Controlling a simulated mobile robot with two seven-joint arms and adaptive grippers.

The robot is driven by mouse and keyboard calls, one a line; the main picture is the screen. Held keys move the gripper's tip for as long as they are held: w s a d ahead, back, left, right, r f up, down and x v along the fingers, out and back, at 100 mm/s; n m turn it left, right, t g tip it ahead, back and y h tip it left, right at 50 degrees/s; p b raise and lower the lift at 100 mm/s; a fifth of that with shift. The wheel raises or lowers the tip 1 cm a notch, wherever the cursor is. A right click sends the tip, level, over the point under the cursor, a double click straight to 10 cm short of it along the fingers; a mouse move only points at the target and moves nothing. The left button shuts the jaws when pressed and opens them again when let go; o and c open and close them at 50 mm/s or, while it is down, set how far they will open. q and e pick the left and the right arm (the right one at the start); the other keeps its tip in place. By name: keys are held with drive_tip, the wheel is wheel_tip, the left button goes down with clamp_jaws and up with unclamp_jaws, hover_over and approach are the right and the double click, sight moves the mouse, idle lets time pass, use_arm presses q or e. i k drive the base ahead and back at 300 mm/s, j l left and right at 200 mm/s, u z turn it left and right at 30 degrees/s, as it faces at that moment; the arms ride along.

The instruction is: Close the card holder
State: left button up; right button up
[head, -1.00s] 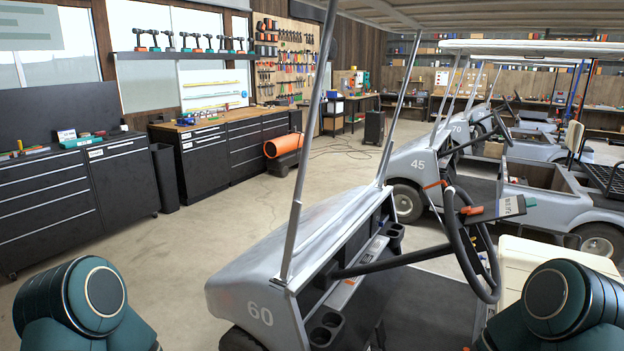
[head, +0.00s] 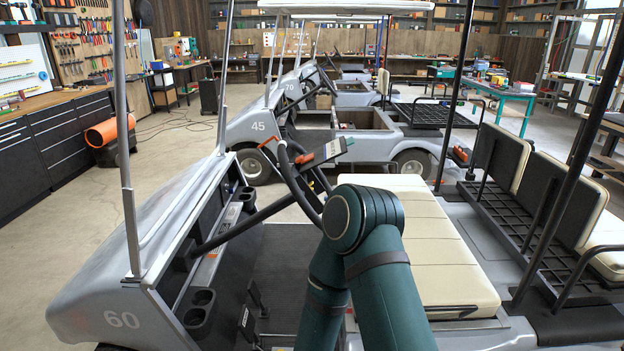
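The steering wheel (head: 288,177) of the grey cart numbered 60 stands right of its dashboard. A flat grey piece with a green end and an orange-red end is on the wheel; it looks like the card holder (head: 324,153). It is tilted, with its far end raised to the right. A pale patch with dark print shows on it, too small to read. I cannot tell whether its clip or cover is open or shut. Neither gripper is in view. One of my teal arms rises in front of the seat, and its elbow hides part of the wheel's right lower side.
The cream seat (head: 430,240) lies right of the wheel. Thin roof posts (head: 128,170) stand at the cart's front. Cart 45 (head: 258,127) is parked close behind. Open floor (head: 180,140) lies to the left, with an orange cylinder (head: 108,130) beside the black drawers.

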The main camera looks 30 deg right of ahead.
sight(330, 150)
drive_tip(key=i+j+z, duration=0.35)
drive_tip(key=i+j, duration=0.4)
